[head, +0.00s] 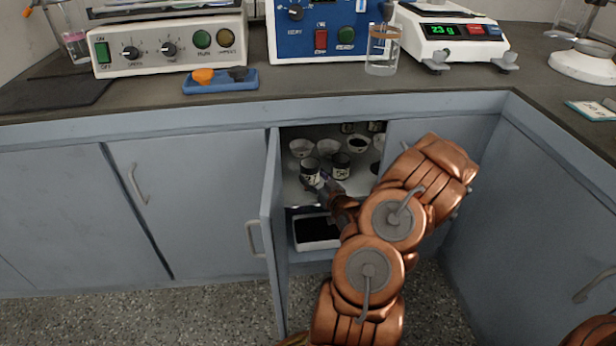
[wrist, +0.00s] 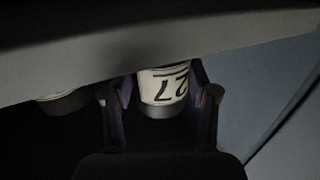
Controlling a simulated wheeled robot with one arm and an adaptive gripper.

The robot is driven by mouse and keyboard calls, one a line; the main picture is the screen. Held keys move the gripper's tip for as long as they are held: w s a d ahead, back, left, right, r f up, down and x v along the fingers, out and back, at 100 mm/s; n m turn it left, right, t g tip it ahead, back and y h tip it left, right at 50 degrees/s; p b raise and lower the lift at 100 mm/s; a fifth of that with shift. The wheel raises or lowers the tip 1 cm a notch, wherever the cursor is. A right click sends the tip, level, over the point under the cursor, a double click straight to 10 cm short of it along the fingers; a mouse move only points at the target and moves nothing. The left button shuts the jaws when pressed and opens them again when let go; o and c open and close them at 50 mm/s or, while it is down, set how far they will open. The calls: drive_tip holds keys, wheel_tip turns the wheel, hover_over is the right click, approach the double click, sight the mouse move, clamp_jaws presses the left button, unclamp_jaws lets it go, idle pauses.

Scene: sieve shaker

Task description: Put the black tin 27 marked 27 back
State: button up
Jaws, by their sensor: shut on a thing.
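The black tin 27 (head: 311,173) has a white label and is in the open cabinet, at the left front of the shelf in the head view. In the wrist view the tin (wrist: 163,88) sits between my fingers with its 27 upside down. A pale band there covers part of it. My gripper (head: 320,183) is shut on this tin; the fingers (wrist: 160,100) flank it in the wrist view. I cannot tell whether the tin touches the shelf. Another labelled black tin (head: 341,166) stands just to its right.
White bowls (head: 301,148) and more dark tins (head: 376,127) stand behind on the shelf (head: 290,190). The open cabinet door (head: 270,215) is close on the left. A white tray with dark contents (head: 316,231) is below. A beaker (head: 382,50) stands on the worktop.

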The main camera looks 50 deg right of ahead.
sight(308, 175)
drive_tip(key=shift+b+x, duration=0.5)
drive_tip(key=shift+x, duration=1.45)
drive_tip(key=shift+f+b, duration=0.35)
drive_tip(key=shift+f, duration=0.3)
drive_tip(key=shift+f, duration=0.15)
drive_tip(key=o, duration=1.2)
drive_tip(key=shift+s+a+r, duration=0.1)
drive_tip(key=shift+s+r, duration=0.1)
drive_tip(key=shift+s, duration=0.5)
drive_tip(key=p+v, duration=0.3)
drive_tip(key=v, duration=0.7)
drive_tip(key=shift+s+a, duration=0.25)
drive_tip(key=shift+s, duration=0.05)
drive_tip(key=shift+s, duration=0.1)
